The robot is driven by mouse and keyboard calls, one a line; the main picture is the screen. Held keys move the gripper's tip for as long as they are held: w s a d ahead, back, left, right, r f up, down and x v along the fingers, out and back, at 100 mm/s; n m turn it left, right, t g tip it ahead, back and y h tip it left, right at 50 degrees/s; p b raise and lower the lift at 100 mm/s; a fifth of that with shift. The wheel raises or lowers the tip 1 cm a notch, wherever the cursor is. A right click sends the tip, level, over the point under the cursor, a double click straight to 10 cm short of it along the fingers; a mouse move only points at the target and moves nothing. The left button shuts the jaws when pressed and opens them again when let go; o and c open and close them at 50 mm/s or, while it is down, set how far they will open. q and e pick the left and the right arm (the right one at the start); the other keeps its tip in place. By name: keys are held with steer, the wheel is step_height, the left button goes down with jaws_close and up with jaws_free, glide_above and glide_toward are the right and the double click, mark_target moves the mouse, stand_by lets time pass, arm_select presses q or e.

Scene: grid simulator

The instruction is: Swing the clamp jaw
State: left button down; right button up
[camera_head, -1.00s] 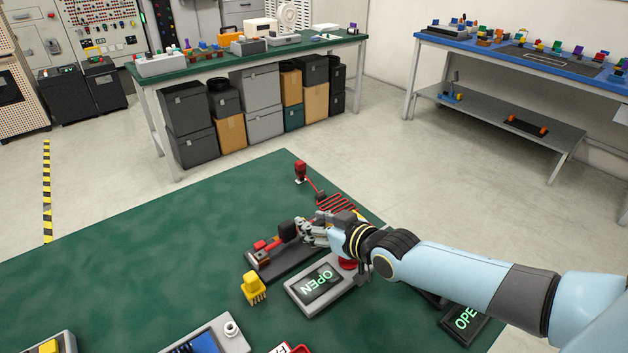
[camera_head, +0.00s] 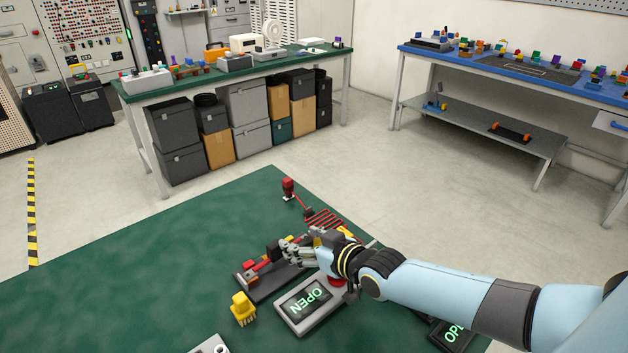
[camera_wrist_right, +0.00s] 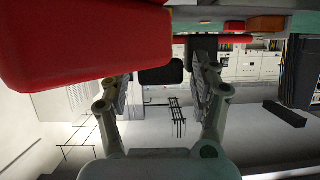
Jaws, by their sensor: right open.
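The clamp sits on the green table in the head view, with a dark base (camera_head: 265,290), red bars (camera_head: 258,265) and a black block (camera_head: 273,250). My right gripper (camera_head: 290,249) is at the clamp's far right end, its fingers beside the black block and partly hiding the clamp. In the right wrist view, the two fingers (camera_wrist_right: 163,90) are spread apart. A black piece (camera_wrist_right: 160,74) shows between them, and a large red piece (camera_wrist_right: 80,45) fills the upper left. I cannot tell whether the fingers touch the clamp. My left gripper is out of view.
A grey box with a lit OPEN sign (camera_head: 308,299) stands just in front of the clamp, under my right forearm. A yellow piece (camera_head: 243,309) is at its left. A red-handled tool (camera_head: 288,188) is behind. The green table's left side (camera_head: 130,270) is clear.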

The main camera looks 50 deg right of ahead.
steer(key=v, duration=1.2)
stand_by(0.6)
